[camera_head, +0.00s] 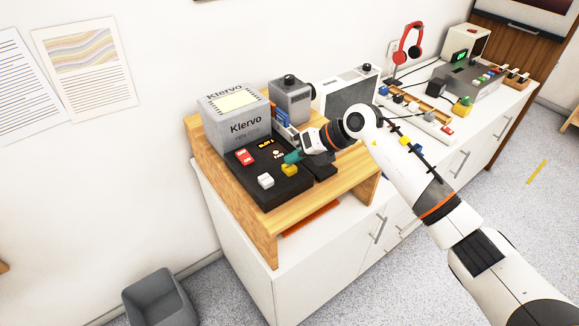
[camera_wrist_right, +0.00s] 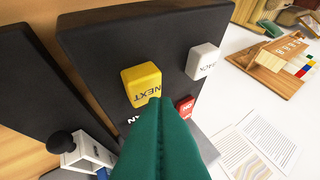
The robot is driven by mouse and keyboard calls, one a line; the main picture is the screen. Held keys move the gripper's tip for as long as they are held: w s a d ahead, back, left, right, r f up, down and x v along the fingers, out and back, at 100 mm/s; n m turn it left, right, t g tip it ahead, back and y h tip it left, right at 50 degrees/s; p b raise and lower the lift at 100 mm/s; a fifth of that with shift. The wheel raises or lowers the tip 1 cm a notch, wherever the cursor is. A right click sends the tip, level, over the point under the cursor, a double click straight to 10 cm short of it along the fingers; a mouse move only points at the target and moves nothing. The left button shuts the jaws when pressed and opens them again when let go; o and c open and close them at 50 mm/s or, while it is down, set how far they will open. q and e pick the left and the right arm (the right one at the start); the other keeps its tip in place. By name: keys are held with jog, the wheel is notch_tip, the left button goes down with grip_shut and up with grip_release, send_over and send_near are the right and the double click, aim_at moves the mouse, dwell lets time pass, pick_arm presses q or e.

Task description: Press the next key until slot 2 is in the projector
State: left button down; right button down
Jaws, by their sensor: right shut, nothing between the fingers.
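The yellow NEXT key (camera_head: 289,170) stands on a black control panel (camera_head: 273,193) and also shows in the right wrist view (camera_wrist_right: 141,80). My right gripper (camera_head: 292,157) is shut and empty, its teal fingertips (camera_wrist_right: 158,104) right by the NEXT key's edge. I cannot tell whether they touch it. A white BACK key (camera_head: 266,181) and a red key (camera_head: 245,157) sit on the same panel. A small lit orange display (camera_head: 265,144) is too small to read surely. Behind the panel stands a grey box marked Klervo (camera_head: 246,127). My left gripper is out of view.
The panel rests on a wooden stand (camera_head: 262,225) on a white cabinet (camera_head: 330,262). A grey device with a dark knob (camera_head: 292,104) stands behind my gripper. Red headphones (camera_head: 408,45) and a grey console (camera_head: 466,78) are further right. A grey bin (camera_head: 160,300) stands on the floor.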

aim_at(295, 167)
jog(key=shift+f+b, duration=0.6)
jog(key=shift+f, duration=0.35)
dwell(0.9)
jog(key=shift+r, duration=0.1)
jog(key=shift+r+p, duration=0.8)
jog(key=shift+r, duration=0.4)
jog(key=shift+r, duration=0.1)
jog(key=shift+r+p, duration=1.55)
jog(key=shift+r, duration=0.9)
